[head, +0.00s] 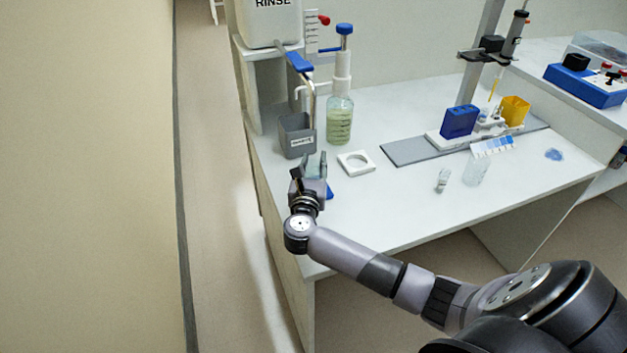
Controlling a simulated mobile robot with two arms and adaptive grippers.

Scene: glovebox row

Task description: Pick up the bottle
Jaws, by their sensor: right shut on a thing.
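My right gripper (312,170) is over the left end of the white bench, in front of the grey waste cup. It is shut on a small, pale, see-through thing (316,161), which looks like a glass bottle. The fingers hide most of it, and I cannot tell whether it touches the bench. A larger dispenser bottle (340,122) with pale green liquid and a blue top stands upright behind the gripper, apart from it. My left gripper is not in view.
A grey cup (296,136) stands under a blue-handled tap (300,62). A white square holder (355,163) with a round hole lies right of the gripper. A small vial (443,180) and a clear beaker (476,172) stand further right. The front middle of the bench is clear.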

